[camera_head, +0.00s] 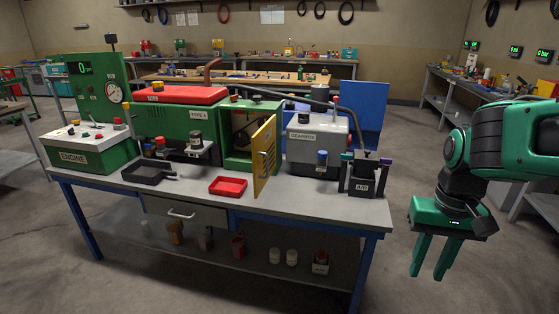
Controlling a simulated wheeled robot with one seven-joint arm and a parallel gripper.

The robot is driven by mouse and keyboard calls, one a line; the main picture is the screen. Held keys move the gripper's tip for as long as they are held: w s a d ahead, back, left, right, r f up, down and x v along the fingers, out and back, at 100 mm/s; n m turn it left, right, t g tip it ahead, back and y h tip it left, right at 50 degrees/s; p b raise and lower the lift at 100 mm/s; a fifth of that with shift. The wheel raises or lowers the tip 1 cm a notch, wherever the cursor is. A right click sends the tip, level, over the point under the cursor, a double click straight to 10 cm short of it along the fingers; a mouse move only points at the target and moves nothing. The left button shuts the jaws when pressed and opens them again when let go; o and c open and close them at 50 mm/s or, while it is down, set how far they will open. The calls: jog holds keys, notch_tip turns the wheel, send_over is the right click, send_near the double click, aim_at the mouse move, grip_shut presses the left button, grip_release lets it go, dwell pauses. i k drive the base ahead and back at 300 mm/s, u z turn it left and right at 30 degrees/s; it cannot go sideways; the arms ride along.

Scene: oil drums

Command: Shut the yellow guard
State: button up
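The yellow guard (264,156) is a flat upright panel with slots, hinged on the green machine (250,112) on the workbench. It stands swung open toward the bench's front edge, and the dark opening of the machine shows to its left. My gripper (432,273) is at the right of the view, off the right end of the bench, pointing down. Its two green fingers are apart with nothing visible between them. It is well away from the guard.
The grey gearbox unit (315,146) and the black air unit (364,180) stand on the bench between the guard and my gripper. A red tray (228,187) lies just left of the guard. The floor right of the bench (400,290) looks clear.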

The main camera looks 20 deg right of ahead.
aim_at(263, 142)
jog(key=z, duration=0.05)
jog(key=i, duration=1)
jog(key=u, duration=0.55)
jog(key=k, duration=0.45)
jog(key=z, duration=0.3)
